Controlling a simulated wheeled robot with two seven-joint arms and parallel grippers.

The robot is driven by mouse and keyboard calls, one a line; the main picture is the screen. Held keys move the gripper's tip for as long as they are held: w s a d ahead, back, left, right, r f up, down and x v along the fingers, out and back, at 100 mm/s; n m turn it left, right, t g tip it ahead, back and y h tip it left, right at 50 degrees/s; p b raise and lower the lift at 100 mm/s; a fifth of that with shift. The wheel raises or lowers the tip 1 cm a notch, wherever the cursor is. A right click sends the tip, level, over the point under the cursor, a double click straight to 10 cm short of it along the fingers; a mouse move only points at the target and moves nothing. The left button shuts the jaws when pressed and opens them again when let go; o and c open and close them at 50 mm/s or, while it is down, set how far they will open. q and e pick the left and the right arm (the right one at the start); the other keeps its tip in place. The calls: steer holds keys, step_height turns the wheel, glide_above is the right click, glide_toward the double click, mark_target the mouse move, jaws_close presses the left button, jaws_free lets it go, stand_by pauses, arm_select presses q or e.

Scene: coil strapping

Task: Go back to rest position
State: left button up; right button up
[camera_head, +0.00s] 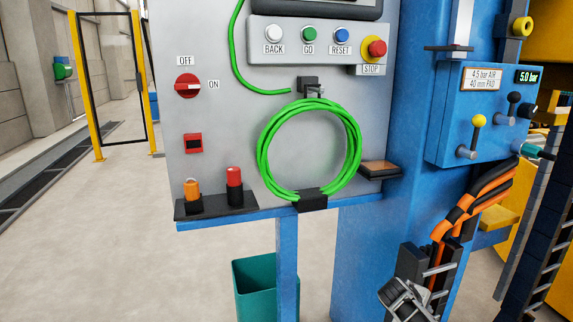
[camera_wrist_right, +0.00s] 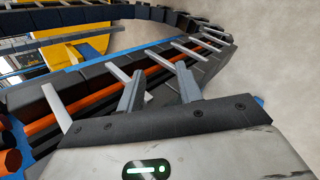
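My right gripper (camera_wrist_right: 160,88) shows in the right wrist view. Its two grey fingers stand apart with nothing between them. Beyond them is a dark cable chain (camera_wrist_right: 90,92) with silver rungs and orange cables (camera_wrist_right: 62,125). A grey metal piece (camera_head: 405,299) sits at the bottom right of the head view; I cannot tell whether it is part of my right gripper. My left gripper is in neither view. A green coil (camera_head: 263,150) hangs on the grey panel (camera_head: 225,120), below a dark hook (camera_head: 308,86), with a black piece (camera_head: 312,201) at its bottom.
A blue column (camera_head: 385,235) with a valve box (camera_head: 450,130) stands right of the panel. Orange cables (camera_head: 465,208) and a rung chain (camera_head: 550,245) crowd the right side. A teal bin (camera_head: 255,290) stands below the panel. The floor at left (camera_head: 130,220) is clear.

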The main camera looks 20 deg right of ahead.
steer(key=w+a+r+m+t+y, duration=0.2)
steer(key=w+a+t, duration=0.2)
steer(key=w+t, duration=0.15)
steer(key=w+a+r+m+t+y, duration=0.1)
steer(key=w+a+m+t+y, duration=0.2)
steer(key=w, duration=0.4)
steer(key=s+a+f+n+y, duration=0.2)
steer(key=s+a+f, duration=0.2)
steer(key=s+a, duration=0.5)
steer(key=s+a+f+n+y, duration=0.15)
steer(key=s+a+f, duration=0.25)
steer(key=s+a, duration=0.55)
steer(key=s+a+r+y, duration=0.1)
steer(key=s+a+r, duration=0.2)
steer(key=s+a, duration=0.2)
steer(key=s+a+r+y, duration=0.1)
steer(key=s+a+r, duration=0.2)
steer(key=s, duration=0.6)
steer(key=shift+s+a+m+y, duration=0.3)
steer(key=shift+a+m+y, duration=0.05)
steer(key=shift+a, duration=0.8)
